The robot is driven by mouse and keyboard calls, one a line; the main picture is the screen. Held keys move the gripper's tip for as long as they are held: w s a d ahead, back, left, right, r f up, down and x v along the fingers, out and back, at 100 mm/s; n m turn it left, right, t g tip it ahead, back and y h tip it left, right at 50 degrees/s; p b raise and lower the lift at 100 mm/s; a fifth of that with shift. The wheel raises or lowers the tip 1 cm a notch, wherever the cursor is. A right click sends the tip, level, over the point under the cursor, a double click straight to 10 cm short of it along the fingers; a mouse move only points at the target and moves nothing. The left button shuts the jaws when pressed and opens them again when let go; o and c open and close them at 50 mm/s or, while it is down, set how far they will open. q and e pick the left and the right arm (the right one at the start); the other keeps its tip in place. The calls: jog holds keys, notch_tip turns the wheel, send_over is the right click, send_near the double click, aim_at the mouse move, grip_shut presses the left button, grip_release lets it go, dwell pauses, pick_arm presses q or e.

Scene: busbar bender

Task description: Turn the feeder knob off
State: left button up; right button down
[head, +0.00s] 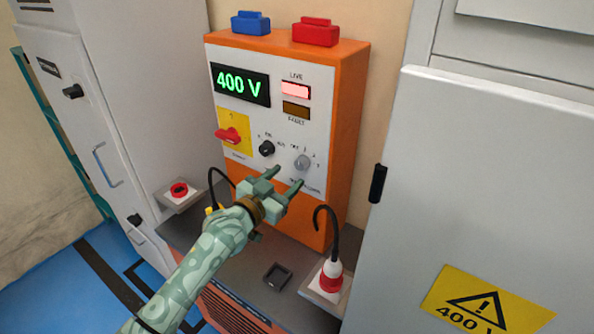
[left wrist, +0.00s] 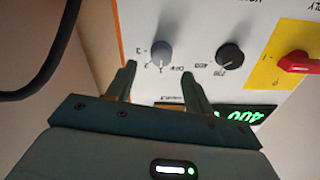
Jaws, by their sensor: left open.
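A grey round knob (head: 302,162) with the marks OFF, 1, 2 and 3 sits on the white front of the orange supply box (head: 350,130). It also shows in the left wrist view (left wrist: 161,50); I cannot tell which mark it points at. My left gripper (head: 286,176) is open and empty, just below and in front of this knob. In the left wrist view its fingertips (left wrist: 160,70) stand either side of the grey knob, short of its face; I see no contact. The lettering under the knob is partly hidden by a finger. My right gripper is not in view.
A black knob (head: 266,149) and a red handle on a yellow plate (head: 240,115) are left of the grey knob. The display (head: 240,84) reads 400 V and the LIVE lamp (head: 295,90) is lit. A red-and-white plug (head: 332,275) with a black cable stands below right.

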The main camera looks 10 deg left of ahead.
aim_at(299, 166)
pick_arm(q)
jog(key=b+x, duration=0.1)
jog(key=x, duration=0.4)
jog(key=shift+w, duration=0.15)
jog(key=shift+a, duration=0.1)
jog(key=shift+c, duration=0.3)
jog(key=c, duration=0.9)
